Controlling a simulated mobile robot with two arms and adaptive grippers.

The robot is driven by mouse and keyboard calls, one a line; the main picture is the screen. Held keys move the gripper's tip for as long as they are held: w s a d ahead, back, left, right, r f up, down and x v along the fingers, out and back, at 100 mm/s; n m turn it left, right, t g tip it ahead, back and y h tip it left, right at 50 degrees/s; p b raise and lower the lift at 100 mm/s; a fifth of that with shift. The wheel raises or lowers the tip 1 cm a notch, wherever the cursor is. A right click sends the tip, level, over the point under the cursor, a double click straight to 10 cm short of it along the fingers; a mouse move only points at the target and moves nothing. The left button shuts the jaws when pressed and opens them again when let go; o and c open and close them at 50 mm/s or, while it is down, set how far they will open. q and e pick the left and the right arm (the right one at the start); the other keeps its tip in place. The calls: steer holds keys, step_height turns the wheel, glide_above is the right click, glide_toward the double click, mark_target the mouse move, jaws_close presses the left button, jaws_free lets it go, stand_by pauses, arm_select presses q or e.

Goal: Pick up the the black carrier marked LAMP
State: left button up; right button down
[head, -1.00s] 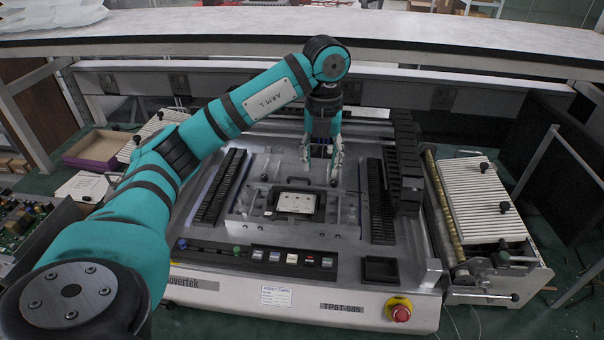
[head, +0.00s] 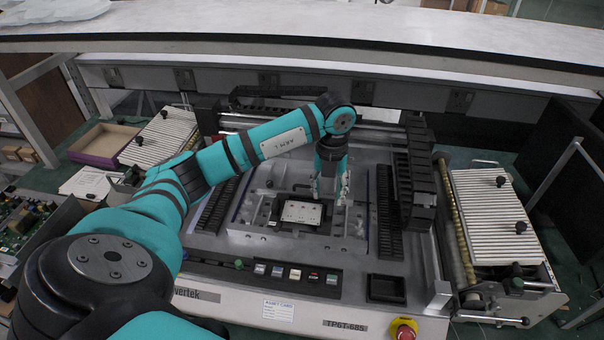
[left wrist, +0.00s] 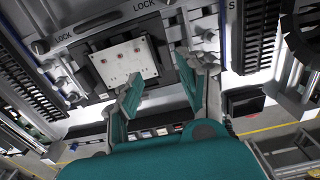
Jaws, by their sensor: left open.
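The black carrier (head: 279,224) lies in the middle of the machine's metal bed, with a pale plate (head: 301,212) on it. I cannot read a LAMP mark on it. In the left wrist view the carrier (left wrist: 151,54) shows as a dark border around the pale plate (left wrist: 122,62). My left gripper (head: 329,196) points down over the right side of the carrier, open and empty. In the left wrist view its teal fingers (left wrist: 158,80) are spread apart, with the carrier beyond them to the upper left. My right gripper is not in view.
Metal fixture blocks marked LOCK (left wrist: 60,35) surround the carrier. Black cable chains (head: 416,180) stand right of the bed. A button panel (head: 290,274) and a red emergency stop (head: 404,331) are at the front. A shelf (head: 300,45) spans the back.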

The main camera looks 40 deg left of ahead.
mark_target(330, 209)
arm_select(q)
steer(key=shift+f, duration=0.3)
steer(key=shift+d+f, duration=0.1)
steer(key=shift+f, duration=0.1)
steer(key=f+p, duration=0.2)
steer(key=f, duration=0.1)
steer(key=f+p, duration=0.1)
steer(key=shift+w+d+f, duration=0.15)
steer(key=shift+d+f, duration=0.05)
steer(key=shift+d, duration=0.05)
steer(key=shift+f, duration=0.3)
jaws_close()
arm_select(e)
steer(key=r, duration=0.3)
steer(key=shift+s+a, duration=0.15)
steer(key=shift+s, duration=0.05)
